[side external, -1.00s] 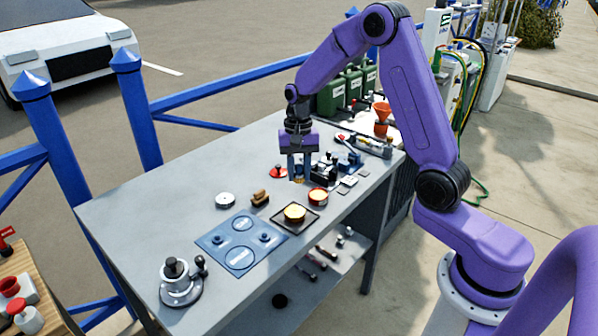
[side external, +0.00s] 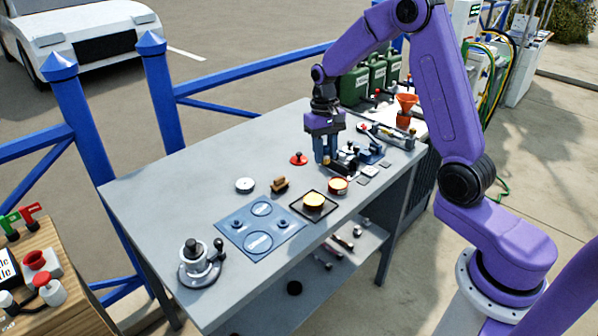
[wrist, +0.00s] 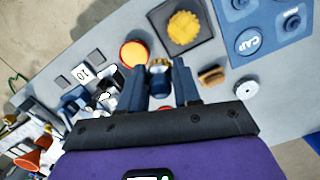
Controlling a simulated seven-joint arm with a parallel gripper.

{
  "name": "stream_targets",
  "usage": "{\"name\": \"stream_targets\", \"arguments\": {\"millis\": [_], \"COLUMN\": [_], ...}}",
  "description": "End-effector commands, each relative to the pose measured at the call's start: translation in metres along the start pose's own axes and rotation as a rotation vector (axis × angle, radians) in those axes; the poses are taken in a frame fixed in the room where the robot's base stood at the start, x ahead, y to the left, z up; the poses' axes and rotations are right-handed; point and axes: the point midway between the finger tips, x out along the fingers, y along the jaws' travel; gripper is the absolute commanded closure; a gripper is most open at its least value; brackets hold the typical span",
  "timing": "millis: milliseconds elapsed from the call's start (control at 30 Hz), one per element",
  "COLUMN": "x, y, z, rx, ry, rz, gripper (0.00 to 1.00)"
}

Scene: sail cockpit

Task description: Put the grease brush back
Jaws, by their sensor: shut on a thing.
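My gripper (side external: 326,160) points down above the far right part of the grey workbench (side external: 165,185). In the wrist view, my gripper (wrist: 167,90) is shut on a small upright thing with a blue body and a brassy ringed end (wrist: 159,67), which looks like the grease brush. Its lower end is hard to make out. A red tin with yellow contents (side external: 338,186) stands just in front of the gripper; it also shows in the wrist view (wrist: 134,54). A yellow round piece (side external: 314,200) lies on a dark square tray (side external: 298,208) beside the tin.
A brown block (side external: 280,185), a silver disc (side external: 245,185) and a red-knobbed piece (side external: 299,159) lie left of the gripper. A blue mat (side external: 240,231) and a metal winch-like device (side external: 201,262) are nearer. Tools crowd the right end; the bench's left part is clear.

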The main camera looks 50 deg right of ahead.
Motion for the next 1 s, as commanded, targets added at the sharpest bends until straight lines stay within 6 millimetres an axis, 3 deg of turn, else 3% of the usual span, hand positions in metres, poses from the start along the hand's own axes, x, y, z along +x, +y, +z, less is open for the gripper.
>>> {"name": "stream_targets", "arguments": {"millis": [333, 533, 700, 1000], "x": [0.021, 0.048, 0.063, 0.075], "y": [-0.012, -0.017, -0.02, -0.022], "z": [-0.062, -0.089, -0.105, -0.116], "rx": [0.003, 0.003, 0.003, 0.004], "ry": [0.0, -0.002, 0.0, -0.001], "rz": [0.0, 0.0, 0.0, 0.0], "gripper": [0.96, 0.96, 0.96, 0.96]}}
